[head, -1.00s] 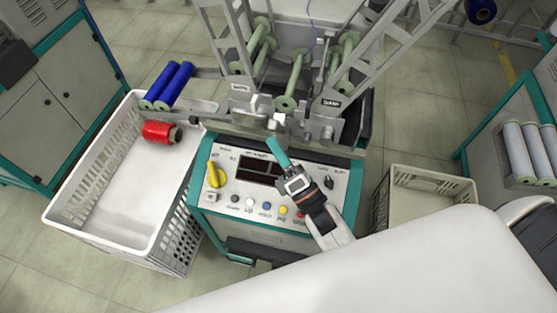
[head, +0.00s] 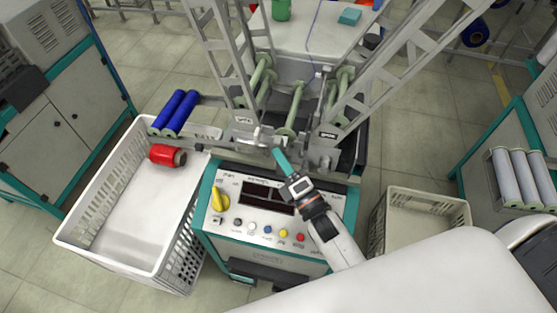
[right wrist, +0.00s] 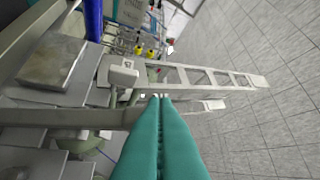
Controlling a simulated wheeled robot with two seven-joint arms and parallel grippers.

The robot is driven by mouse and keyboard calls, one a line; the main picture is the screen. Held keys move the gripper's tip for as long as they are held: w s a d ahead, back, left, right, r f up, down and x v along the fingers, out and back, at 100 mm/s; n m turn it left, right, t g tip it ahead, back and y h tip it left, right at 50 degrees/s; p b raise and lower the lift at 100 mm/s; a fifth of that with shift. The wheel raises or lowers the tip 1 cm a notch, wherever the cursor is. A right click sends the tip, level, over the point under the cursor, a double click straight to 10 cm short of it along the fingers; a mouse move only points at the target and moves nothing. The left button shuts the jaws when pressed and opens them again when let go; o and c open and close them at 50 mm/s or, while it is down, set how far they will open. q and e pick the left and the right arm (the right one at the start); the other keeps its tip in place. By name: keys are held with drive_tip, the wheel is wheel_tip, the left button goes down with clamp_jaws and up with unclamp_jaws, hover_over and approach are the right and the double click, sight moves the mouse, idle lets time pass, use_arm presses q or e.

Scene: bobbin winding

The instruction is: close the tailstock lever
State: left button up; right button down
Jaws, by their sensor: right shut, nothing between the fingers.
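The winding machine has a control panel (head: 225,222) with a yellow knob and a row of coloured buttons. Behind it is the metal winding head with green bobbins (head: 297,108) between two grey frames. A small pale block (head: 258,135) stands on the front of the head; I cannot tell whether it is the tailstock lever. My right gripper (head: 278,153) reaches over the panel, its teal fingers just in front of the head. It is shut and empty; the right wrist view shows the fingers (right wrist: 160,100) pressed together, pointing at a grey frame. My left gripper is not in view.
A white crate (head: 75,238) with a red spool (head: 167,155) stands at the left, blue spools (head: 180,112) behind it. A smaller pale crate (head: 380,222) stands on the floor at the right. The grey frames (head: 410,62) rise close around the head.

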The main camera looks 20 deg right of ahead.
drive_tip(key=w+d+r+m+g+h+p, duration=0.1)
drive_tip(key=w+d+r+m+g+p, duration=0.2)
drive_tip(key=w+p, duration=0.3)
drive_tip(key=shift+d+r+m+p, duration=0.3)
drive_tip(key=shift+d+m+p, duration=0.25)
drive_tip(key=shift+p, duration=0.7)
drive_tip(key=shift+w+d, duration=0.15)
